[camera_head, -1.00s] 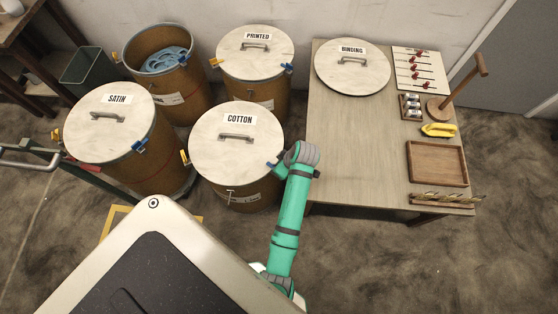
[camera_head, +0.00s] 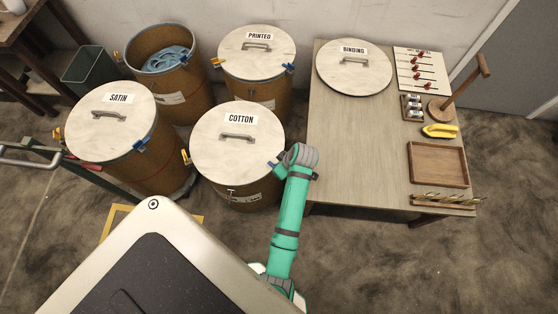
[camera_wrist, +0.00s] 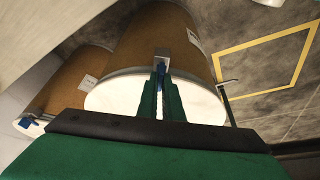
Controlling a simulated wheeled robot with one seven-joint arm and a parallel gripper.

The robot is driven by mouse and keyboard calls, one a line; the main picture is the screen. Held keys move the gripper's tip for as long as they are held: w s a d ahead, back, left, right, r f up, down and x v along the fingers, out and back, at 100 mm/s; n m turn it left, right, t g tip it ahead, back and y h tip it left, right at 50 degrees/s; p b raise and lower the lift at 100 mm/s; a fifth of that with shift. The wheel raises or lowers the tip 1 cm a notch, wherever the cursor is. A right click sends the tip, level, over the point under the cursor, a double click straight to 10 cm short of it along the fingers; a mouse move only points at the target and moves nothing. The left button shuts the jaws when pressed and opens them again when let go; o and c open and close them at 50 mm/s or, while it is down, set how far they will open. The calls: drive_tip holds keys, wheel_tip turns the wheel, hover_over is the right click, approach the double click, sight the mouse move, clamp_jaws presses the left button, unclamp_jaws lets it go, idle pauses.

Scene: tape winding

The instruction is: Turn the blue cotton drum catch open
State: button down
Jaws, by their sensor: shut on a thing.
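The cotton drum (camera_head: 238,195) stands upright in front of me, its pale lid (camera_head: 235,150) on and labelled COTTON. Its blue catch (camera_head: 274,164) is on the right side of the rim, mostly hidden by my arm. In the wrist view the drum (camera_wrist: 160,40) appears inverted, and the blue catch (camera_wrist: 161,72) sits between my fingertips at the lid's edge, below a metal plate. My gripper (camera_wrist: 160,92) is shut on the catch. A yellow catch (camera_head: 186,157) shows on the drum's left side. The catch's exact angle is hard to tell.
The satin drum (camera_head: 150,175), the printed drum (camera_head: 262,92) and an open drum (camera_head: 195,95) with blue material stand close by. A wooden table (camera_head: 345,150) holding the binding lid (camera_head: 352,80), a tray and small items stands right of my arm.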

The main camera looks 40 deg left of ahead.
drive_tip(key=m, duration=0.2)
drive_tip(key=m+t, duration=0.1)
drive_tip(key=m, duration=0.1)
drive_tip(key=shift+s+d+m+t+h, duration=0.15)
drive_tip(key=shift+m+t+h, duration=0.15)
drive_tip(key=shift+m, duration=0.1)
drive_tip(key=m+t+h, duration=0.1)
drive_tip(key=m, duration=0.3)
drive_tip(key=shift+s, duration=0.1)
drive_tip(key=m+h, duration=0.1)
drive_tip(key=m, duration=0.1)
drive_tip(key=m+t, duration=0.1)
drive_tip(key=m, duration=0.2)
drive_tip(key=shift+s+a+f+h, duration=0.1)
drive_tip(key=shift+a+h, duration=0.1)
drive_tip(key=shift+h, duration=0.2)
drive_tip(key=m+h, duration=0.1)
drive_tip(key=m, duration=0.2)
drive_tip(key=shift+a, duration=0.1)
drive_tip(key=shift+m, duration=0.3)
drive_tip(key=c, duration=1.9)
unclamp_jaws()
drive_tip(key=shift+a, duration=0.1)
